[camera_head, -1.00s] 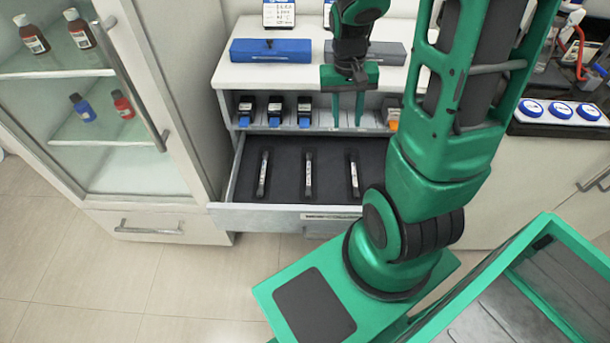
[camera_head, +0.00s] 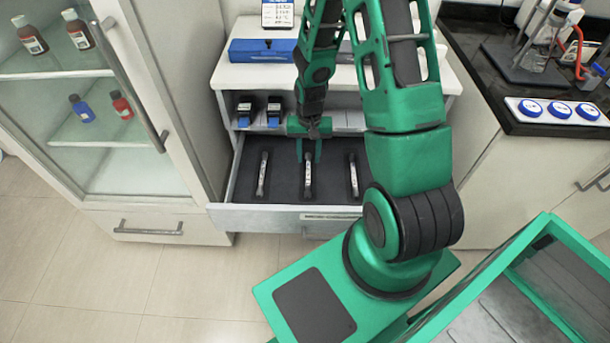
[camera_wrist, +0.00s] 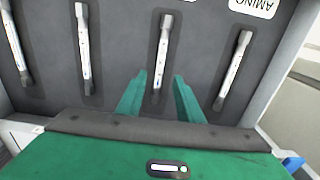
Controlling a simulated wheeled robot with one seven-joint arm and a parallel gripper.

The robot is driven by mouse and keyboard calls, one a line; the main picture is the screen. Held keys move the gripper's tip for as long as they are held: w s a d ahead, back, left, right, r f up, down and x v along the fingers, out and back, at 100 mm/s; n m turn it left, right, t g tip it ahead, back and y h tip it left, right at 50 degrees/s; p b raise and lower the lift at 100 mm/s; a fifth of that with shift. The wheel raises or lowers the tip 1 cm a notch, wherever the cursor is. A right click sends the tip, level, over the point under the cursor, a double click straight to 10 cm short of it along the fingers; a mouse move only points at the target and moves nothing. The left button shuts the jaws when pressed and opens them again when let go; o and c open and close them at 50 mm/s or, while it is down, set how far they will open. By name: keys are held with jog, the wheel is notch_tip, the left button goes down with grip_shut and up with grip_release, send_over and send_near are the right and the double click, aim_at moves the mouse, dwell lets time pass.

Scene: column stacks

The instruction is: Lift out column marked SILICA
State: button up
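My gripper (camera_head: 308,155) is open above the drawer (camera_head: 235,218), its fingers pointing down over a slim pale column (camera_head: 308,172). In the wrist view my open gripper (camera_wrist: 161,76) has one finger on either side of this column (camera_wrist: 164,45); whether they touch it is unclear. Several similar columns lie in dark slots, including one at left (camera_head: 263,172) and one at right (camera_head: 353,175) in the head view. An upside-down AMINO label (camera_wrist: 254,6) sits by the rightmost column (camera_wrist: 233,68) in the wrist view. No SILICA marking is readable.
The open drawer sits under a shelf with dark and blue items (camera_head: 245,111). A blue box (camera_head: 262,50) stands on top. A glass-door cabinet (camera_head: 125,95) is at left, and a dark counter (camera_head: 475,80) with blue-capped items is at right.

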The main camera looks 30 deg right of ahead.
aim_at(308, 173)
jog(key=shift+a+f, duration=0.1)
jog(key=shift+f, duration=3.7)
grip_shut()
